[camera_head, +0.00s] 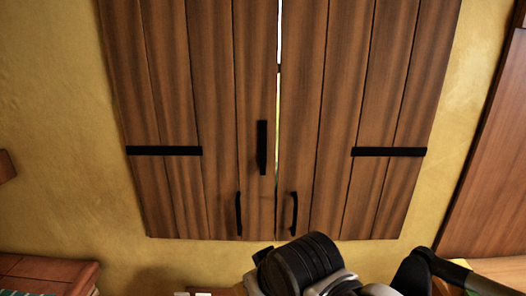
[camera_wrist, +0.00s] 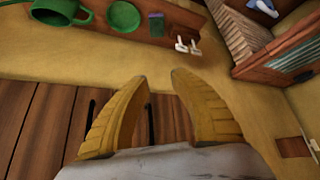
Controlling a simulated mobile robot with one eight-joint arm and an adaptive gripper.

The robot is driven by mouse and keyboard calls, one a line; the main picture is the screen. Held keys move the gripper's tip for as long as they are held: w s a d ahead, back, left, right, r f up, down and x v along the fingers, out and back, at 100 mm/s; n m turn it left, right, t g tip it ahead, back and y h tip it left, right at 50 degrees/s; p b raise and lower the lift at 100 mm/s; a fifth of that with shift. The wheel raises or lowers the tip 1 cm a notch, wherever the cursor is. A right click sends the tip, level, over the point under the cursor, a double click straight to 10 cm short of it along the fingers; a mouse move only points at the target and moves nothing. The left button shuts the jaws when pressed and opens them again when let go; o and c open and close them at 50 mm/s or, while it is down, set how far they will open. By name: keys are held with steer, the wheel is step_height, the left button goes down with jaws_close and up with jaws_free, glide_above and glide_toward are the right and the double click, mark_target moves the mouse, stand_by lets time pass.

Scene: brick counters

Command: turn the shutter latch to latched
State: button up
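The shutter latch (camera_head: 262,148) is a black bar standing upright on the left of two closed brown plank shutters (camera_head: 335,110), just left of the bright gap between them. Two black pull handles, left (camera_head: 238,213) and right (camera_head: 294,210), sit below it. My gripper (camera_wrist: 159,77) shows yellow fingers set apart with nothing between them. In the wrist view, shutter boards (camera_wrist: 35,120) lie beyond the fingers with two dark upright bars; I cannot tell whether either is the latch. In the head view my arm is at the bottom, below the shutters, and the fingertips cannot be made out.
Black hinge straps (camera_head: 165,150) cross both shutters. A yellow wall (camera_head: 60,90) surrounds them. The wrist view shows a brown ledge with a green mug (camera_wrist: 62,12), a green plate (camera_wrist: 124,16) and small white items (camera_wrist: 187,46). A wooden rack (camera_wrist: 240,42) stands at the right.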

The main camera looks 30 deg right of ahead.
steer(key=w+d+r+n+h+p, duration=0.25)
steer(key=d+n+h+p, duration=0.2)
steer(key=n, duration=0.45)
steer(key=n+t+h+p, duration=0.45)
steer(key=n+t, duration=0.35)
steer(key=n, duration=1.3)
glide_toward(263, 165)
steer(key=b+x, duration=0.1)
steer(key=x, duration=0.9)
steer(key=shift+w+d, duration=0.15)
steer(key=shift+w, duration=0.2)
jaws_close()
